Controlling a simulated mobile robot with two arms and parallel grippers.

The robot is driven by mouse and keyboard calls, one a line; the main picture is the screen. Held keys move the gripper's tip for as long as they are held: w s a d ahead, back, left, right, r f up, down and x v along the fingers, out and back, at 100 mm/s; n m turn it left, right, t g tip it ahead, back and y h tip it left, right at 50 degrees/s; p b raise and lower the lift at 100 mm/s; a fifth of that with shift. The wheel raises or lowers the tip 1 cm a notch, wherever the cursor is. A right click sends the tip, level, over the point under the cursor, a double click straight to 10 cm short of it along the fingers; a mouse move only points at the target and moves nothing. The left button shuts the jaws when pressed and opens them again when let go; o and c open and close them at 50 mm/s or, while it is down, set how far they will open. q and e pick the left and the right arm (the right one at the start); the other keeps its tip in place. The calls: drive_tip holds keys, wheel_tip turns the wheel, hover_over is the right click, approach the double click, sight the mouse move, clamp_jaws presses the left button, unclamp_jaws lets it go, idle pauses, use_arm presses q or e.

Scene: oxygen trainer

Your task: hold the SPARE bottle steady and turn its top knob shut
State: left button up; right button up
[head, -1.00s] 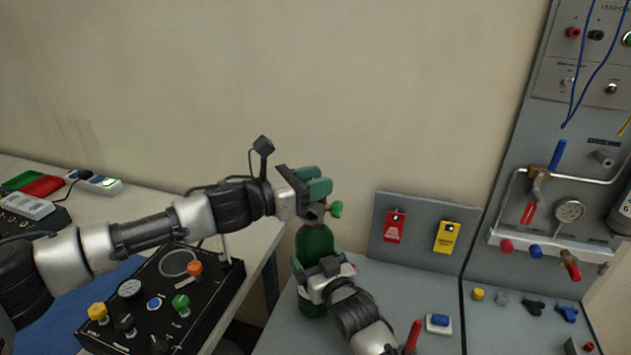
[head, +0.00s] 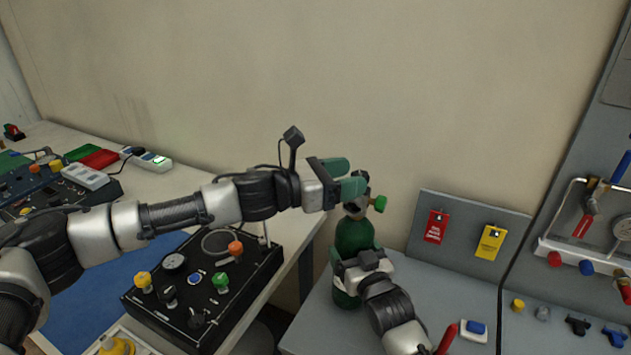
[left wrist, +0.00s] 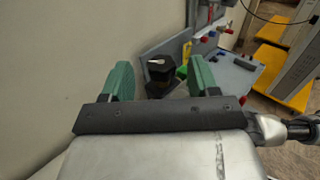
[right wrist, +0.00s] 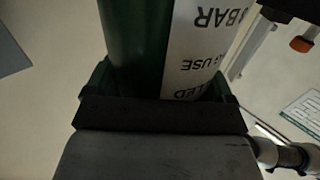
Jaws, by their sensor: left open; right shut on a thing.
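The green SPARE bottle (head: 353,236) stands upright on the grey bench. Its dark valve top (head: 362,181) is partly hidden by my left fingers, and a small green knob (head: 380,204) sticks out to its right. My left gripper (head: 356,178) is open and empty just left of the valve top. In the left wrist view the dark valve top (left wrist: 160,75) lies ahead, between the finger directions. My right gripper (head: 362,262) is shut around the bottle's body. The right wrist view shows the bottle (right wrist: 138,45) with its white label between the fingers.
A grey panel with a red tag (head: 435,226) and a yellow tag (head: 490,242) stands right of the bottle. A black control box (head: 205,285) with coloured knobs sits left, beneath my left arm. A gauge panel (head: 590,215) is at far right. Plain wall lies behind.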

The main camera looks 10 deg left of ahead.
use_arm(q)
drive_tip(key=v, duration=0.9)
